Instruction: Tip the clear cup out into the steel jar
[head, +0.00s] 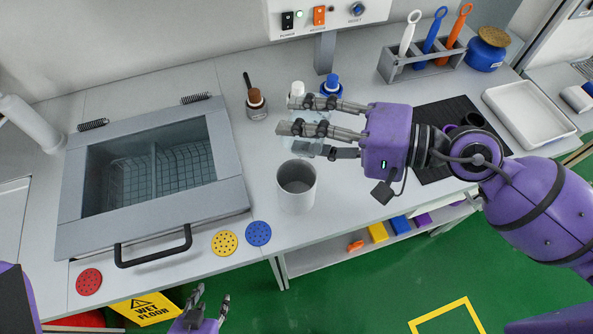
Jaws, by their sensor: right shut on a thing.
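The steel jar (297,198) stands upright and open-topped on the grey worktop, right of the glass-lidded box. My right gripper (305,129) reaches in from the right above and behind the jar's mouth. It is shut on the clear cup (302,145), which shows only faintly below the fingers. The fingers hide much of the cup, and I cannot tell its tilt or contents. My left gripper (212,294) is low at the bottom edge, in front of the worktop, with its fingers apart and empty.
The lidded box (75,190) with a black handle fills the left. Yellow (225,243) and blue (258,233) discs lie near the jar. Bottles, including a brown one (256,104), stand behind. A tool rack (425,66) and white tray (530,112) are at right.

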